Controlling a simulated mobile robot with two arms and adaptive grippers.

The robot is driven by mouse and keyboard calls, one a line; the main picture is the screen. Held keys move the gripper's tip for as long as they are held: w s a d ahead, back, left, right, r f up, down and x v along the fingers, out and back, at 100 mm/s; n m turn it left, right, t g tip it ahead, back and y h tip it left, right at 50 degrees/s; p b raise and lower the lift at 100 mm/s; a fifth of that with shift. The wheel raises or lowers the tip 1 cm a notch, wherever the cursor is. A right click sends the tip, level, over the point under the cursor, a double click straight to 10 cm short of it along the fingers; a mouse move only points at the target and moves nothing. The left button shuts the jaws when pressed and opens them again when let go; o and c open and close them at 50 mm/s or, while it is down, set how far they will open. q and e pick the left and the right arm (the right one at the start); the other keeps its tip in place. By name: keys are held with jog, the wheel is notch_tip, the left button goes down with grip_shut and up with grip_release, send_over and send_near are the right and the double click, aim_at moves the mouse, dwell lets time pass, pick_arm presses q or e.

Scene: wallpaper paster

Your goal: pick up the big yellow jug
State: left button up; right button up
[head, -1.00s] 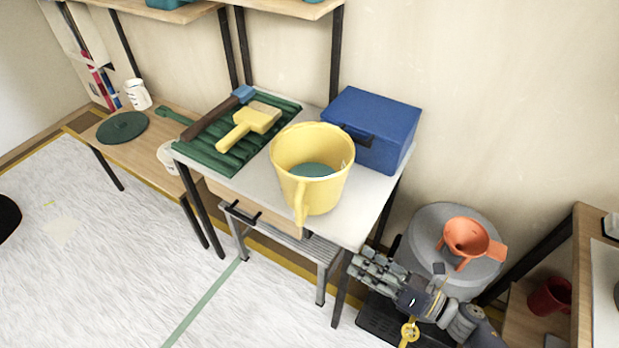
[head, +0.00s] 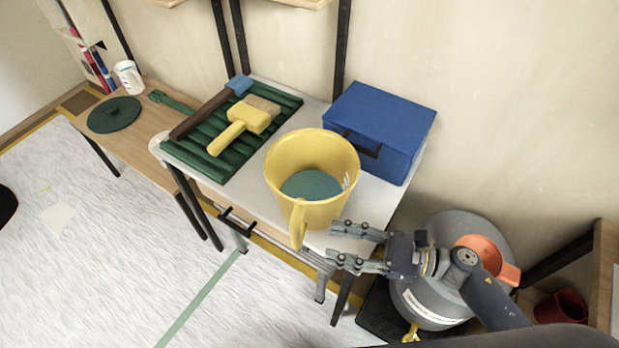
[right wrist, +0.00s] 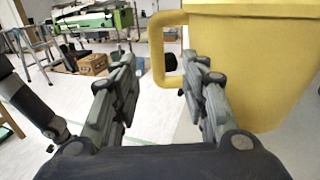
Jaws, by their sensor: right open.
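The big yellow jug (head: 335,165) stands upright on the white-topped table, with a blue-green surface visible inside it. Its handle (head: 298,222) faces the front of the table. My right gripper (head: 333,244) is open and empty, just right of the jug's lower part and near the handle. In the right wrist view the jug (right wrist: 255,60) fills the upper right, and its handle (right wrist: 157,50) shows beyond and between the open fingers (right wrist: 163,62). I cannot tell whether a finger touches the jug.
A blue box (head: 385,120) stands behind the jug on the right. A green ribbed tray (head: 190,158) with a yellow-handled brush (head: 240,125) lies to the left. A grey drum (head: 425,300) and an orange funnel (head: 505,272) are right of the table. The table (head: 253,170) has little free room.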

aim_at(295, 235)
jog(key=a, duration=0.2)
jog(key=a+p, duration=0.1)
jog(key=a, duration=0.1)
jog(key=shift+w+r, duration=0.15)
jog(key=shift+r, duration=0.15)
jog(key=shift+w+a, duration=0.1)
jog(key=shift+a, duration=0.15)
jog(key=shift+w+a+p, duration=0.2)
jog(key=shift+a+p, duration=0.05)
jog(key=shift+p, duration=0.1)
jog(key=p+x, duration=0.2)
jog(key=x, duration=0.2)
jog(key=shift+w+a+f, duration=0.15)
jog(key=shift+a+f, duration=0.05)
jog(key=shift+a, duration=0.1)
pick_arm(q)
jog(key=r, duration=0.2)
jog(key=s+r, duration=0.1)
jog(key=r, duration=0.1)
jog(key=shift+s+a, duration=0.1)
jog(key=shift+a, duration=0.1)
pick_arm(e)
jog(key=shift+f, duration=0.1)
jog(key=c, duration=0.8)
grip_shut()
pick_arm(q)
jog(key=shift+s+d, duration=0.1)
jog(key=shift+s, duration=0.45)
pick_arm(e)
jog(key=shift+w, duration=0.1)
